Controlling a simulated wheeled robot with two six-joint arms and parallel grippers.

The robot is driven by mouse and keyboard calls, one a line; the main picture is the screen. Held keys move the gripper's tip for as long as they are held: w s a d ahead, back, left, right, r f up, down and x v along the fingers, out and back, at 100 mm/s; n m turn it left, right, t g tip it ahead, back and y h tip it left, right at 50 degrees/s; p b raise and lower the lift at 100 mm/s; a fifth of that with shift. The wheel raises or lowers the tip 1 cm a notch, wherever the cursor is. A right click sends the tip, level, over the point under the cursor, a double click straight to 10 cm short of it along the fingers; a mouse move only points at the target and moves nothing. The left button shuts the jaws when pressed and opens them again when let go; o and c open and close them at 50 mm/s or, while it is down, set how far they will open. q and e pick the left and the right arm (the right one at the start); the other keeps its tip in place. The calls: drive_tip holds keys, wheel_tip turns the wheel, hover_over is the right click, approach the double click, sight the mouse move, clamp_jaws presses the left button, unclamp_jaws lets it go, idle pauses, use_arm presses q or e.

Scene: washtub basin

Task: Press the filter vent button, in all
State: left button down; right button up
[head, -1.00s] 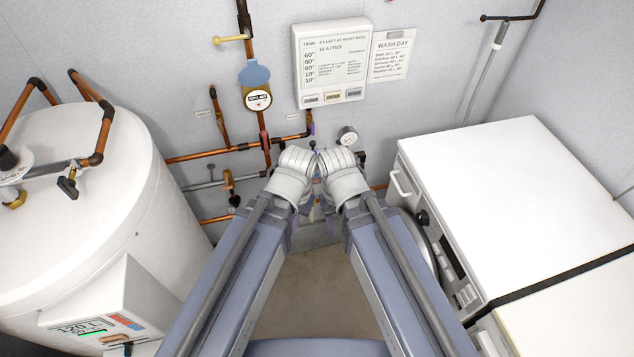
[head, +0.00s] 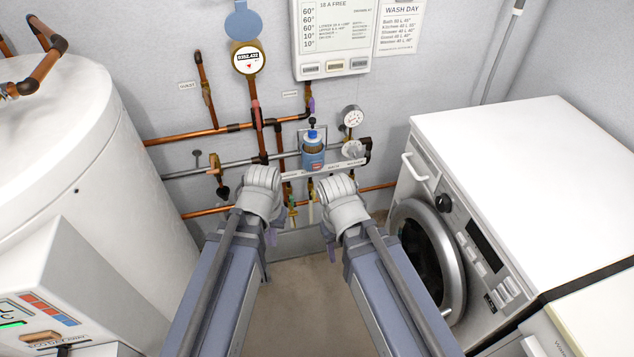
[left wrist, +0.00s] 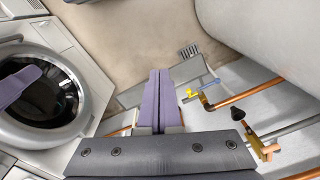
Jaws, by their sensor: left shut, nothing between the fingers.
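A small filter (head: 313,150) with a blue lower body, a brownish middle and a blue cap stands on the wall pipework in the head view. A small dark piece (head: 312,122) tops it; I cannot tell whether this is the vent button. My left gripper (head: 271,238) is below and left of the filter, mostly hidden behind its wrist. In the left wrist view its purple fingers (left wrist: 160,75) are shut and empty, over the floor and low pipes. My right gripper (head: 331,252) hangs below the filter, apart from it; its jaws are too hidden to read.
A pressure gauge (head: 351,117) is right of the filter. Copper pipes (head: 190,135) and valves run along the wall. A white tank (head: 80,190) stands left, a washing machine (head: 490,190) right. A wall panel (head: 333,35) hangs above. Bare floor (head: 300,310) lies between.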

sight(317, 166)
use_arm(q)
drive_tip(key=w+f+n+t+b, duration=0.1)
drive_tip(key=w+f+n+b, duration=0.1)
drive_tip(key=w+f+b, duration=0.4)
drive_tip(key=w+f+n+t+b, duration=0.2)
drive_tip(key=f+n+b, duration=0.1)
drive_tip(key=f+b, duration=0.65)
drive_tip(key=w+d+r+n+t+h, duration=0.2)
drive_tip(key=w+d+r+n+t, duration=0.1)
drive_tip(key=w+d+n, duration=0.3)
drive_tip(key=w+d+r+n+t+h, duration=0.2)
drive_tip(key=w+d+r+n+t, duration=0.2)
drive_tip(key=d, duration=0.4)
drive_tip(key=shift+w+r+n+t, duration=0.3)
drive_tip(key=shift+w+r+n, duration=0.3)
drive_tip(key=shift+w+n, duration=0.6)
drive_tip(key=shift+w, duration=0.15)
drive_tip(key=w+a, duration=0.2)
drive_tip(key=w, duration=0.6)
drive_tip(key=shift+w+a, duration=0.15)
drive_tip(key=shift+w, duration=0.2)
drive_tip(key=shift+w+a, duration=0.1)
drive_tip(key=shift+w, duration=0.15)
